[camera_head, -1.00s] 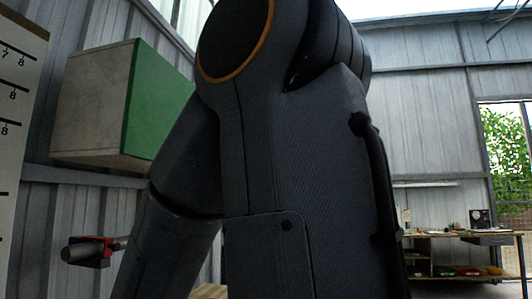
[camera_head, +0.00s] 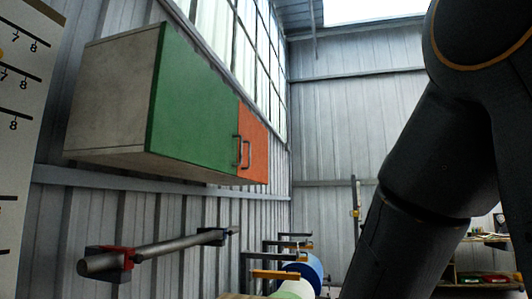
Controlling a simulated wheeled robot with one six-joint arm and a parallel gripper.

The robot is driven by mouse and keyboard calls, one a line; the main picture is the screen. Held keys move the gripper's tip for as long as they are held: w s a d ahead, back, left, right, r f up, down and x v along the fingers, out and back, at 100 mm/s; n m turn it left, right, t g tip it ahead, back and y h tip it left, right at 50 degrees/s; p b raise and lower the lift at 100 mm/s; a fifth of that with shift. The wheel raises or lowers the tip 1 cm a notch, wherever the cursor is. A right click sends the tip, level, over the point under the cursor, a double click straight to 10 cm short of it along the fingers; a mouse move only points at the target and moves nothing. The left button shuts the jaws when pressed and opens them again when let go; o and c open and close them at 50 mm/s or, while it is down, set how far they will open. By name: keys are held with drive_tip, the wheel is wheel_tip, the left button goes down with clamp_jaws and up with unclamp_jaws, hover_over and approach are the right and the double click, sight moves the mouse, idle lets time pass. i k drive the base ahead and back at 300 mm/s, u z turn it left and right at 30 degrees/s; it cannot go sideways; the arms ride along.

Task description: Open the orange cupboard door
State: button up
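A wall cupboard (camera_head: 112,98) hangs high on the left corrugated wall. It has a green door (camera_head: 190,105) on the near side and an orange door (camera_head: 254,146) on the far side. Both doors look shut. Two dark bar handles stand side by side where the doors meet; the orange door's handle (camera_head: 247,154) is the right one. My arm fills the right part of the view, apart from the cupboard. My gripper is not in view.
Below the cupboard a grey bar (camera_head: 155,250) sits on wall brackets. Farther back are brackets with an orange-yellow bar (camera_head: 275,274) and a blue roll (camera_head: 308,270). A shelf table (camera_head: 484,262) stands at the right, partly behind my arm. The space before the orange door looks clear.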

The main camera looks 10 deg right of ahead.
sight(254, 167)
drive_tip(key=u, duration=0.1)
drive_tip(key=k, duration=0.5)
drive_tip(key=z, duration=1.25)
drive_tip(key=i, duration=1.55)
drive_tip(key=u, duration=0.8)
drive_tip(key=i, duration=0.65)
drive_tip(key=u, duration=0.7)
